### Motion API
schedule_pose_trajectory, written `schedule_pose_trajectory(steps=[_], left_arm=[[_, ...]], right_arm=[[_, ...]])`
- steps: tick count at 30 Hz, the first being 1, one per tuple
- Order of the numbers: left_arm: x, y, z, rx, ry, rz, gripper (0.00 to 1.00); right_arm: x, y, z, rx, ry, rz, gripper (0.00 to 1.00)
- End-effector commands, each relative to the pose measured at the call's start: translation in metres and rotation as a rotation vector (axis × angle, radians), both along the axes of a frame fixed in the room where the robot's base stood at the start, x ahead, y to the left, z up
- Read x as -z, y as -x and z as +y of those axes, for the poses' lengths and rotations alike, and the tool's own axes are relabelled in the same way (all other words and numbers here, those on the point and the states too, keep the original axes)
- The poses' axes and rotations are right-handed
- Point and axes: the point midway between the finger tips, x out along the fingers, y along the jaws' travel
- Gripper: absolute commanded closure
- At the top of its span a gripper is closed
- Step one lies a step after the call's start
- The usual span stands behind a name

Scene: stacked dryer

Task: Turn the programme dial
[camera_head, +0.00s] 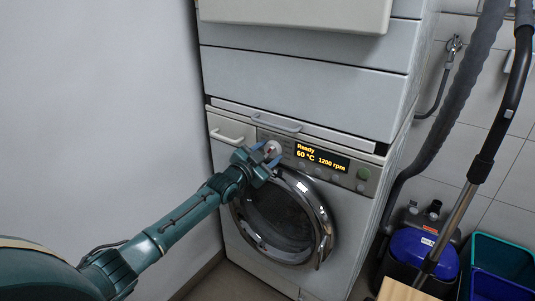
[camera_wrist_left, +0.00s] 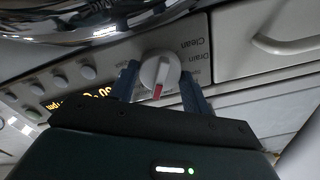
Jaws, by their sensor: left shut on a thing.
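The programme dial (camera_wrist_left: 160,71) is a round white knob with a raised grip bar and a red mark at one end. In the left wrist view it sits between the two dark blue fingers of my left gripper (camera_wrist_left: 160,88), which is shut on it. In the head view the left gripper (camera_head: 268,155) reaches the left part of the control panel and partly hides the dial (camera_head: 273,148). The lit display (camera_head: 321,156) reads "Ready", "60 °C" and "1200 rpm". My right gripper is not in view.
The round glass door (camera_head: 283,218) is just below the panel. A detergent drawer (camera_head: 231,130) with a handle is at the panel's left. A second appliance (camera_head: 305,62) is stacked above. A vacuum cleaner (camera_head: 424,248) and its hose stand at the right.

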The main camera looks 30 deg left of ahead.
Motion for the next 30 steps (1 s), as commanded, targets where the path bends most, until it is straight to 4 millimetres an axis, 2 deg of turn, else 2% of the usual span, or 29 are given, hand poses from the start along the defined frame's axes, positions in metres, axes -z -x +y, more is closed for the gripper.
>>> schedule_pose_trajectory(steps=[3, 4, 12, 22, 26, 30], left_arm=[[0.001, 0.0, 0.0, 0.0, 0.001, 0.001, 0.75], [0.001, 0.0, 0.0, 0.0, 0.001, 0.001, 0.51], [0.001, 0.0, 0.0, -0.001, 0.002, 0.001, 0.3], [0.001, 0.006, 0.001, 0.0, 0.003, 0.003, 0.3], [0.0, 0.022, 0.003, 0.001, 0.003, 0.003, 0.3], [0.0, 0.048, 0.006, 0.0, 0.002, 0.004, 0.3]], right_arm=[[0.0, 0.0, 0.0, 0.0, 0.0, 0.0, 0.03], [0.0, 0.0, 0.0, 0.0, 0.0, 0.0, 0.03], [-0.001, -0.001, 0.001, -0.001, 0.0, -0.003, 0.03], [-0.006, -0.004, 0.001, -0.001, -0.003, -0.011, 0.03], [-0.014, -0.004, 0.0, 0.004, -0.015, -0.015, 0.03], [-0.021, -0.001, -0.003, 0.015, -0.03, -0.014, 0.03]])
